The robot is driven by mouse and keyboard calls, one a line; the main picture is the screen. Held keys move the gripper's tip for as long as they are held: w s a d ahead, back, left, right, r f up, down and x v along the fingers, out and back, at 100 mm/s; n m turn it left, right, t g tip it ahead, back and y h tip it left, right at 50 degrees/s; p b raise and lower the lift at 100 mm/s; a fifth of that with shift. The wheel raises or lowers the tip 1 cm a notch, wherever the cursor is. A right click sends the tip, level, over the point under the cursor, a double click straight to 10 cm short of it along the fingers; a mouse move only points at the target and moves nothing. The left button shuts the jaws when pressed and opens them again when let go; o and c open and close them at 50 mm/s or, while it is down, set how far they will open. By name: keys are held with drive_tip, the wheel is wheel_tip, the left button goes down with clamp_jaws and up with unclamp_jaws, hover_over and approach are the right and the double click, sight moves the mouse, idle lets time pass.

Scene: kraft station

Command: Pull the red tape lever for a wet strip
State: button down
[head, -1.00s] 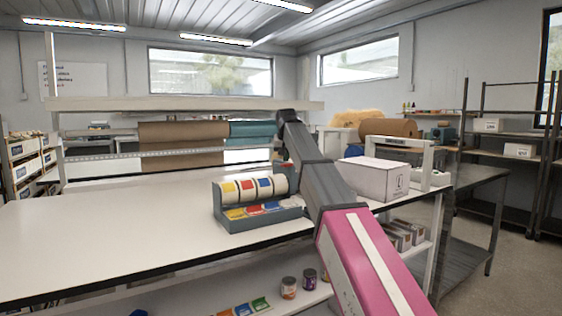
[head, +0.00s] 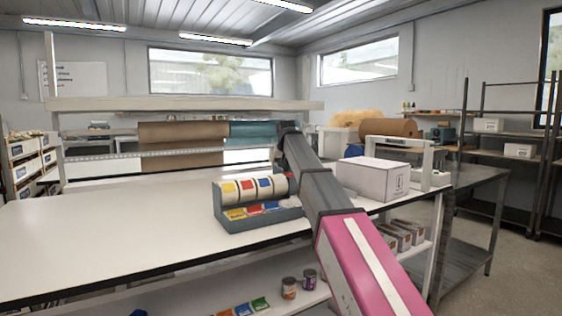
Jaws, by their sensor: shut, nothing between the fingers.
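No red tape lever can be made out in the head view. A grey dispenser (head: 262,224) stands near the front edge of the white bench (head: 110,225). It holds several white rolls with yellow, red and blue marks, above a row of coloured labels. My arm rises from the lower right, passing just right of the dispenser, to a dark joint in front of the teal roll. My gripper does not show; the links beyond that joint are out of sight. The arm hides part of the bench behind it.
A white carton (head: 372,179) stands on the bench right of my arm. Brown paper (head: 183,142) and teal paper (head: 250,134) rolls hang at the back. Jars (head: 289,288) stand on the lower shelf. The left bench top is clear.

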drive_tip(key=shift+f, duration=0.15)
drive_tip(key=shift+f, duration=0.2)
idle(0.3)
wheel_tip(320, 180, up, 12)
idle(1.3)
drive_tip(key=shift+d, duration=0.1)
